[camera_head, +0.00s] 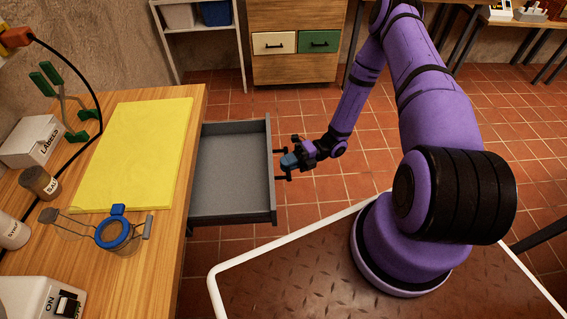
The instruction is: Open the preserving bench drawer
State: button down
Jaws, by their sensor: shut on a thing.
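The preserving bench (172,240) has a wooden top and stands on the left. Its grey drawer (234,172) is pulled out from the bench's right side, with a wide stretch of the inside showing. The drawer looks empty. My gripper (282,165) is at the middle of the drawer front, on its outer side, and is shut on the drawer handle. The handle itself is mostly hidden by the fingers. My purple arm reaches to it from the right.
A yellow board (140,155), a blue-rimmed strainer (113,233), green-handled tongs (55,90), a labels box (32,140) and jars lie on the bench. A cabinet (297,65) stands at the back. Tiled floor between drawer and cabinet is clear.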

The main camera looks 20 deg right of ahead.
jog(key=c, duration=1.1)
grip_release()
jog(key=d, duration=1.1)
jog(key=shift+w, duration=0.25)
jog(key=shift+a, duration=0.1)
